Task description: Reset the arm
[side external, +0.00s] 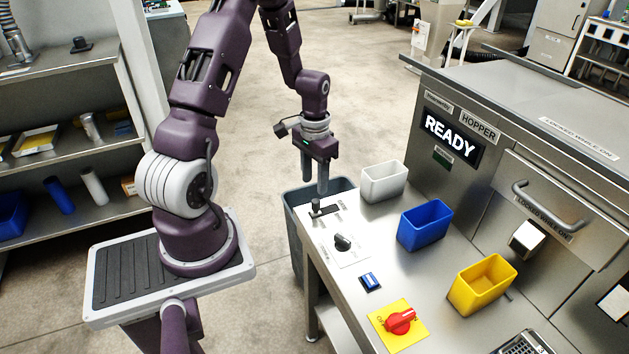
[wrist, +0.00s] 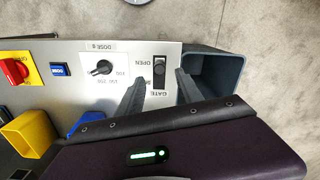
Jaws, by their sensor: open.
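My gripper (side external: 315,187) hangs pointing down over the near-left corner of the steel work surface. Its two fingers are apart with nothing between them. In the wrist view the fingertips (wrist: 161,78) lie on either side of the black gate switch (wrist: 159,73), marked OPEN and GATE. In the side view this switch (side external: 318,208) shows just below the fingertips; the exact height gap is hard to tell. My arm bends up from its pedestal and over to the panel.
A dose knob (side external: 342,243), a blue button (side external: 370,281) and a red switch (side external: 399,320) line the surface. White (side external: 383,183), blue (side external: 425,226) and yellow (side external: 481,286) bins stand beside them. A grey bin (side external: 294,226) stands below. The hopper screen (side external: 450,137) reads READY.

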